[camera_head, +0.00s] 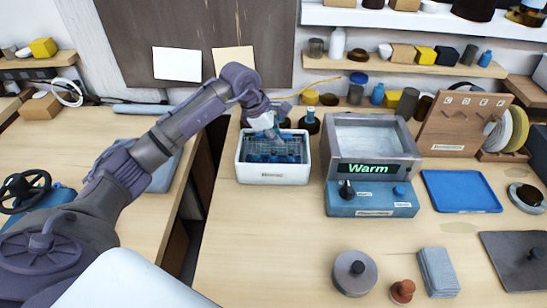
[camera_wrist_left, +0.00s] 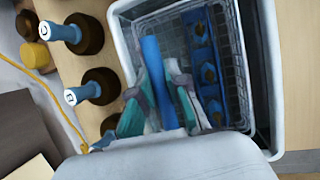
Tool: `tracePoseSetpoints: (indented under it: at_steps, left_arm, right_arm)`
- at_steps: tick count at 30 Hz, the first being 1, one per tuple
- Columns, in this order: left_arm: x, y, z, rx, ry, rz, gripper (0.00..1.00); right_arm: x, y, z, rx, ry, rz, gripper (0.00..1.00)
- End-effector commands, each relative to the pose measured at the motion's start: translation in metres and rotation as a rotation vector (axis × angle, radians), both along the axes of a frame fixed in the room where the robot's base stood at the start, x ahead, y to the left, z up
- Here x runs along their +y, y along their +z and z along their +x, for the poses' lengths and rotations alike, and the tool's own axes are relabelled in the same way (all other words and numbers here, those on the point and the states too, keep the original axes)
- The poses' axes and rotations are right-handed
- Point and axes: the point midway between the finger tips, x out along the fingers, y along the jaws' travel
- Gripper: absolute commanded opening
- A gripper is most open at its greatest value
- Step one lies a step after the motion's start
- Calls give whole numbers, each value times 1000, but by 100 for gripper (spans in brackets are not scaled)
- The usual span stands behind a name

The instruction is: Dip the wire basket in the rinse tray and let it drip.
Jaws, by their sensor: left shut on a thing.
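The white rinse tray (camera_head: 272,174) stands on the bench left of the warm bath; its label is hard to read. The wire basket (camera_head: 290,146) is inside it, with blue parts in it. In the left wrist view the basket (camera_wrist_left: 238,60) lies within the tray walls (camera_wrist_left: 124,42). My left gripper (camera_head: 268,132) reaches down over the tray. Its teal-tipped fingers (camera_wrist_left: 160,108) are shut on the basket's blue handle (camera_wrist_left: 153,62). Whether the basket touches the tray floor, and the liquid level, cannot be told. My right gripper is in neither view.
The bath marked "Warm" (camera_head: 372,168) stands close right of the tray. Dark bottles with blue tops (camera_wrist_left: 88,92) stand beside the tray.

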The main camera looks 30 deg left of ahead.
Motion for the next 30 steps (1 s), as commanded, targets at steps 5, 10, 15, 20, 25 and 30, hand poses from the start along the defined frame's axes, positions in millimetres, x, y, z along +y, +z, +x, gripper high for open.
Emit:
tracePoseSetpoints:
  at_steps: [5, 10, 15, 20, 25, 30]
  left_arm:
    - [0, 1, 0, -1, 0, -1, 0]
    - [0, 9, 0, -2, 1, 0, 0]
    - [0, 23, 1, -3, 0, 0, 0]
    - [0, 36, 0, -2, 0, 0, 0]
    - [0, 49, 0, -2, 0, 0, 0]
    - [0, 63, 0, -2, 1, 1, 0]
  right_arm:
    - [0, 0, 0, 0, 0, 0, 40]
    - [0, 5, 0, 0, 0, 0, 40]
    - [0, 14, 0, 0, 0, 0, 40]
    - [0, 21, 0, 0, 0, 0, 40]
    - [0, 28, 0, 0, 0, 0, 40]
    - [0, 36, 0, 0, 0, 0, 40]
